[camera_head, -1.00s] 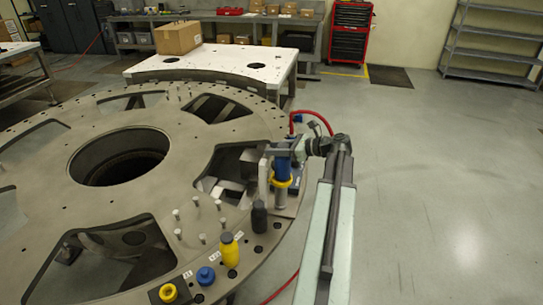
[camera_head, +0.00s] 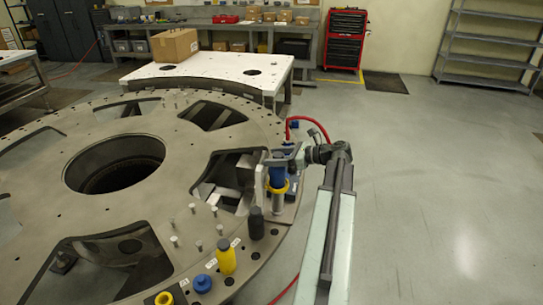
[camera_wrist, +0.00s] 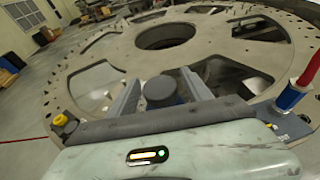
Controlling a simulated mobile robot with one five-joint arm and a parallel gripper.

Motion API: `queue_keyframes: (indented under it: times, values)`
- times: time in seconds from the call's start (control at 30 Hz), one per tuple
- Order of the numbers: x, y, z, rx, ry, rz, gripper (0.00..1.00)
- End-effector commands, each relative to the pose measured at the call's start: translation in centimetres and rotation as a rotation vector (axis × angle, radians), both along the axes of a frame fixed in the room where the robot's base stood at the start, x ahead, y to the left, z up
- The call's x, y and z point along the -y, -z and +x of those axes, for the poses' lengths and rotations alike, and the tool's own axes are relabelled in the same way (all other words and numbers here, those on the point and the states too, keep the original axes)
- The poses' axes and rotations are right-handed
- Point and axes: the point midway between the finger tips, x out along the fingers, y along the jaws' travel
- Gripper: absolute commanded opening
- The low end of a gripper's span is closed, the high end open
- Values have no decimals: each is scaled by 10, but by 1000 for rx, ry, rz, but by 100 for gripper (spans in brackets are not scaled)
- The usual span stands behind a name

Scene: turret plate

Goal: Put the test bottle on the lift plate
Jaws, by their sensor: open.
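My gripper (camera_head: 277,167) is open at the right rim of the turret plate (camera_head: 60,155). Its two grey fingers (camera_wrist: 160,97) stand either side of a blue cylinder with a dark round top (camera_wrist: 160,88). In the head view this blue cylinder (camera_head: 278,178) has a yellow ring and a silver lower part, and the gripper partly hides it. I cannot tell whether the fingers touch it. A yellow bottle with a dark cap (camera_head: 226,260) and a black bottle (camera_head: 256,223) stand nearer on the rim. I cannot tell which thing is the test bottle or the lift plate.
Several short metal pins (camera_head: 192,208) stand on the plate. A blue cap (camera_head: 202,283) and a yellow ring-shaped part (camera_head: 164,298) sit at the near rim. A red hose (camera_head: 305,121) loops behind the gripper. A white table (camera_head: 215,70) stands behind. The right floor is clear.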

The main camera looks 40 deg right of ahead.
Motion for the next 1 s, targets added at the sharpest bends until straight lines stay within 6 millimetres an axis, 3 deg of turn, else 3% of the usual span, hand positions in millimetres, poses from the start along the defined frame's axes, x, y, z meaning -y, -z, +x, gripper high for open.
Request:
queue_keyframes:
  times: [0.2, 0.4, 1.0]
  values:
    - [23, -22, -50, 0, 5, 0, 58]
    - [37, -30, -81, 0, 4, 0, 58]
    - [40, -31, -89, 0, 3, -1, 58]
